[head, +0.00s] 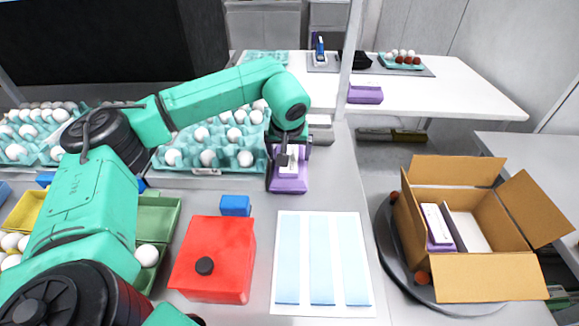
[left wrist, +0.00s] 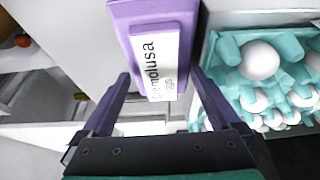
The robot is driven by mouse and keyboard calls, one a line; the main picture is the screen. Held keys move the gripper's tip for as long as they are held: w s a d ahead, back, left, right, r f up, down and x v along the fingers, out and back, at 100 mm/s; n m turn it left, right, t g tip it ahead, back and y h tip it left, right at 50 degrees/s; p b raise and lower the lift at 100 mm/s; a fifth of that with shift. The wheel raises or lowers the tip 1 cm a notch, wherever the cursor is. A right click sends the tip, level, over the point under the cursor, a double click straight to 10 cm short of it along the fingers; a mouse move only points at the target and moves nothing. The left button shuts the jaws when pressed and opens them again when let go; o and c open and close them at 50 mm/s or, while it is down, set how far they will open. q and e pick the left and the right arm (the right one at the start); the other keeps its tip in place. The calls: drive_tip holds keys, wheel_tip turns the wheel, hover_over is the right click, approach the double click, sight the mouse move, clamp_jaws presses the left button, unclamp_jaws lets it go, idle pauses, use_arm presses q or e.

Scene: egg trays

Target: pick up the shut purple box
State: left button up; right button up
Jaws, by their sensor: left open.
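The shut purple box (head: 287,185) lies on the table right of the egg trays, its white label partly hidden by my gripper. In the left wrist view the purple box (left wrist: 125,15) shows its lid and white printed label near the top centre. My left gripper (head: 288,152) is right above the box, pointing down. In the left wrist view my left gripper (left wrist: 160,76) is open, with one purple finger on each side of the box's near end. I cannot tell whether the fingers touch it. My right gripper is not in view.
Turquoise egg trays (head: 190,179) are just left of the box. A red box (head: 225,250), a small blue block (head: 236,205) and a blue-striped white sheet (head: 322,217) lie nearer. An open carton (head: 490,272) on the right holds another purple box (head: 438,244).

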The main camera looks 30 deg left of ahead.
use_arm(q)
drive_tip(key=shift+f, duration=0.25)
idle(0.3)
drive_tip(key=shift+r, duration=0.1)
drive_tip(key=c, duration=1.4)
drive_tip(key=shift+o, duration=0.2)
